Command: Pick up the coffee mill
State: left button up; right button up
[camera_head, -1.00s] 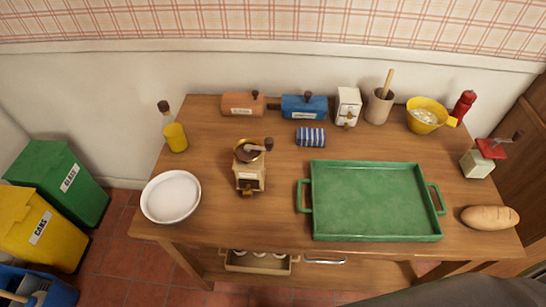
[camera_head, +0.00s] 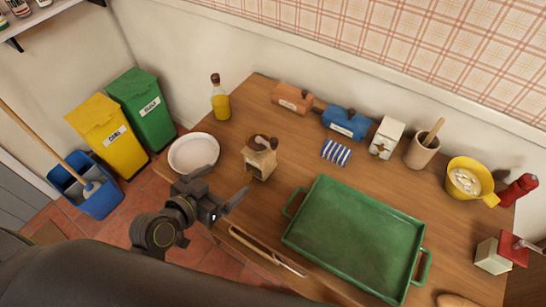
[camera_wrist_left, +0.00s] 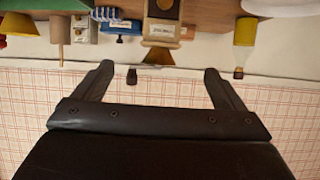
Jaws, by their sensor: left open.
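The coffee mill (camera_head: 260,164), a wooden box with a round metal top and a crank, stands upright near the table's left end. My left gripper (camera_head: 226,181) is open and empty, in front of the table's front left edge, nearer me than the mill and apart from it. The left wrist view is upside down. There the open fingers (camera_wrist_left: 156,74) have nothing between them, and the mill (camera_wrist_left: 163,30) shows beyond them at the top middle, partly cut off. My right gripper is not in view.
A white bowl (camera_head: 194,153) is left of the mill and an oil bottle (camera_head: 221,104) behind it. Canisters (camera_head: 347,123) line the back. A red-topped box with a crank (camera_head: 492,256) stands far right.

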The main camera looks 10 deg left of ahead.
aim_at(251, 157)
pick_arm(q)
jog(key=x, duration=0.3)
jog(key=p+x, duration=0.1)
jog(key=x, duration=0.3)
jog(key=p+x, duration=0.1)
jog(key=x, duration=0.3)
jog(key=shift+w+a+r, duration=0.1)
jog(key=shift+w+r, duration=0.15)
jog(key=shift+r, duration=0.15)
jog(key=shift+w+f, duration=0.25)
jog(key=shift+w, duration=0.15)
jog(key=shift+w+d+f+p, duration=0.1)
jog(key=shift+w+d+p, duration=0.25)
jog(key=shift+p, duration=0.1)
jog(key=p+x, duration=0.1)
jog(key=x, duration=0.2)
jog(key=shift+s+f, duration=0.1)
jog(key=shift+x, duration=0.75)
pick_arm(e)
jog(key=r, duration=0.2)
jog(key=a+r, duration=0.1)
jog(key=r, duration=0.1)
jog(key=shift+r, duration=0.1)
